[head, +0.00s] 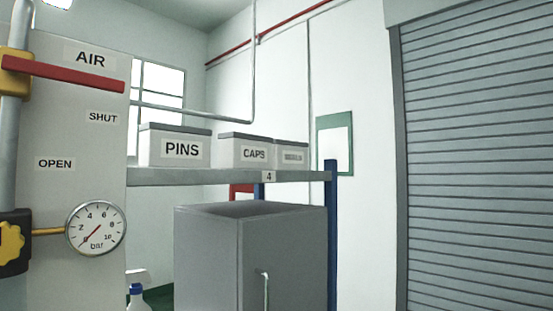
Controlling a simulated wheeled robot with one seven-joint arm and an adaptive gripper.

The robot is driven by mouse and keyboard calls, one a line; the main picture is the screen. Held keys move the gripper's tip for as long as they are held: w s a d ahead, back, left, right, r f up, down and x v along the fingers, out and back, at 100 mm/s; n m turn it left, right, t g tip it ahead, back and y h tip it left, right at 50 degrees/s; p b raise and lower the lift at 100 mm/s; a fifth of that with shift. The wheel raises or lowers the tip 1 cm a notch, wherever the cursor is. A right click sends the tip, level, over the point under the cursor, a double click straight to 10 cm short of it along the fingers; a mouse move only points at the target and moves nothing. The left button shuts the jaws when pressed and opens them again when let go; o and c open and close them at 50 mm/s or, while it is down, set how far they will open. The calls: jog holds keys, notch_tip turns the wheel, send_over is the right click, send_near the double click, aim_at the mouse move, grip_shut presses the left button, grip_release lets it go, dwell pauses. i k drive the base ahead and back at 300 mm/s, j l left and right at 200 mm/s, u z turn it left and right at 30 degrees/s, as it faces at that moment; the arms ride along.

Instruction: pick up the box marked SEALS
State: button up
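No label that I can read as SEALS shows. Three pale boxes with grey lids stand in a row on a grey shelf (225,177) marked 4. The left box (151,152) reads PINS, and the middle box (231,151) reads CAPS. The right box (292,143) is smaller in view, and its label is too blurred to read. The middle box's edge meets or overlaps it in view; I cannot tell if they touch. My gripper is not in view.
A grey cabinet (207,250) with a handle stands in front of the shelf. At left is a panel (75,130) with a red lever (65,74) and a pressure gauge (96,228). A spray bottle (136,296) is low down. A roller shutter (480,160) is at right.

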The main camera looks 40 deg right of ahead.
aim_at(286, 154)
jog(key=i+l+u, duration=0.1)
jog(key=l, duration=0.65)
jog(key=i+l, duration=0.15)
jog(key=l, duration=0.65)
jog(key=i+l+u, duration=0.15)
jog(key=l, duration=0.6)
jog(key=l+u, duration=0.1)
jog(key=l, duration=0.7)
